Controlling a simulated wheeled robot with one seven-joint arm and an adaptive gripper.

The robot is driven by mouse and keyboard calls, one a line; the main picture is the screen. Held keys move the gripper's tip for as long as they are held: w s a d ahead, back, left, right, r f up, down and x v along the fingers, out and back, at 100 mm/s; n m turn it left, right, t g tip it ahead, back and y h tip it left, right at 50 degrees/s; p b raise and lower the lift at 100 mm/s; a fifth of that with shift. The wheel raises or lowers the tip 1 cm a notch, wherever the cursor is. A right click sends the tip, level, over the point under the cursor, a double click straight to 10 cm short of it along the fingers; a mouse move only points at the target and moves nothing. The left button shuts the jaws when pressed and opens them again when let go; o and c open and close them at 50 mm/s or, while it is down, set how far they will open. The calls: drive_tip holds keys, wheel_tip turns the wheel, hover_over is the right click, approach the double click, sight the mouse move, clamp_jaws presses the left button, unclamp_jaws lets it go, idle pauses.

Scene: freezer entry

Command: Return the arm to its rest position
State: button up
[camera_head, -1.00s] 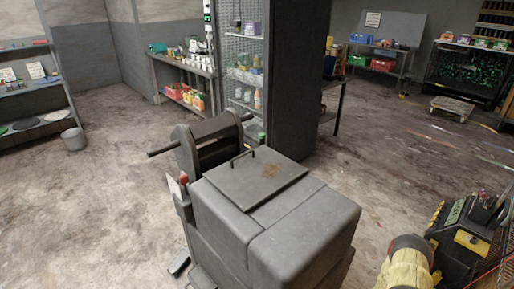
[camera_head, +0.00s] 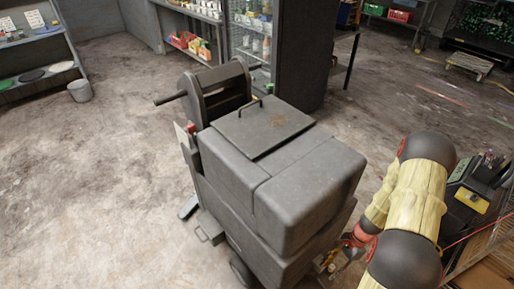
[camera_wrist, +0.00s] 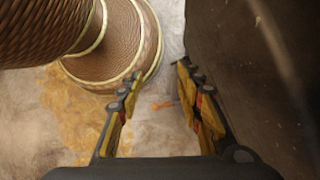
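My arm, with yellow covers and dark joints, is bent at the right of the head view. My gripper (camera_wrist: 160,88) shows in the wrist view with its two yellow-padded fingers apart and nothing between them. In the head view the gripper is low, close to the right side of the grey machine (camera_head: 285,185), and is mostly hidden by the arm. A dark surface is close beside the right finger in the wrist view.
The grey machine with a hinged lid stands directly ahead. A black and yellow case (camera_head: 468,200) is at the right, beyond my arm. The floor at left is clear.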

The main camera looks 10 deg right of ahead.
drive_tip(key=w+a+r+n+h, duration=0.1)
drive_tip(key=a+r+n, duration=0.15)
drive_tip(key=r, duration=0.65)
drive_tip(key=a+r+n+h, duration=0.15)
drive_tip(key=r+n, duration=0.25)
drive_tip(key=r, duration=0.4)
drive_tip(key=w+a+r+n, duration=0.1)
drive_tip(key=a+r+n, duration=0.2)
drive_tip(key=r, duration=0.6)
drive_tip(key=s+a+r+n+t+h, duration=0.1)
drive_tip(key=a+r, duration=0.3)
drive_tip(key=r, duration=0.4)
drive_tip(key=s+a+r+n+t, duration=0.2)
drive_tip(key=a+r+n+t, duration=0.1)
drive_tip(key=r, duration=0.6)
drive_tip(key=s+a+r+n+t+h+p, duration=0.1)
drive_tip(key=s+a+r+n+t, duration=0.1)
drive_tip(key=a+r, duration=0.4)
wheel_tip(320, 180, up, 2)
drive_tip(key=shift+s+r+n+t+h, duration=0.15)
drive_tip(key=shift+s+n+t+h, duration=0.2)
drive_tip(key=shift+n+t, duration=0.45)
